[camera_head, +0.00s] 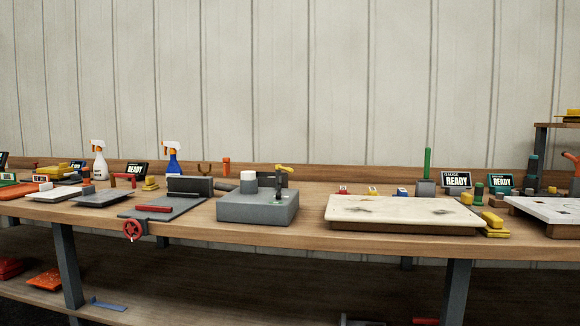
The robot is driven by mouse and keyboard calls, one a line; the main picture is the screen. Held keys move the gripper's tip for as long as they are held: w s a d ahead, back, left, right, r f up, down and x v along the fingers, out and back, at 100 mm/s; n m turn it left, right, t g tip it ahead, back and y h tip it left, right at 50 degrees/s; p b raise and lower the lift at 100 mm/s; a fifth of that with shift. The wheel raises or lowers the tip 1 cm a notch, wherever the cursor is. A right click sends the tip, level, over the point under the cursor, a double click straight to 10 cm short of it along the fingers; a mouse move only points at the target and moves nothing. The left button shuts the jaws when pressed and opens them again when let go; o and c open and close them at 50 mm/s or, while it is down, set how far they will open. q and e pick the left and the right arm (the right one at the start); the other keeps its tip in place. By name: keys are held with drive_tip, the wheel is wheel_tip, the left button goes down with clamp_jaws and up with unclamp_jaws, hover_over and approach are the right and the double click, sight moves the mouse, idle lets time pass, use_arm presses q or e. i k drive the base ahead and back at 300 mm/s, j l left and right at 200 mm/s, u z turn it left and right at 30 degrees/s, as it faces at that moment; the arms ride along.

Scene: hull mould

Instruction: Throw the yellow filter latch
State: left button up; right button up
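A yellow latch lever (285,168) sits on top of a short dark post at the back right of a grey box-shaped unit (258,207). The unit stands on the wooden bench, left of the middle of the view. Neither of my grippers shows in the head view.
A pale stained slab (402,213) lies right of the grey unit, with yellow blocks (493,224) beside it. A dark plate with a red handwheel (132,231) is to the left. Spray bottles (172,160) and small screens (457,180) stand at the back. The bench front edge (330,240) is clear.

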sight(277, 167)
drive_tip(key=i+j, duration=0.1)
drive_tip(key=j, duration=0.35)
drive_tip(key=i+j, duration=0.15)
drive_tip(key=j, duration=0.25)
drive_tip(key=i+j, duration=0.1)
drive_tip(key=j, duration=0.35)
drive_tip(key=u, duration=0.05)
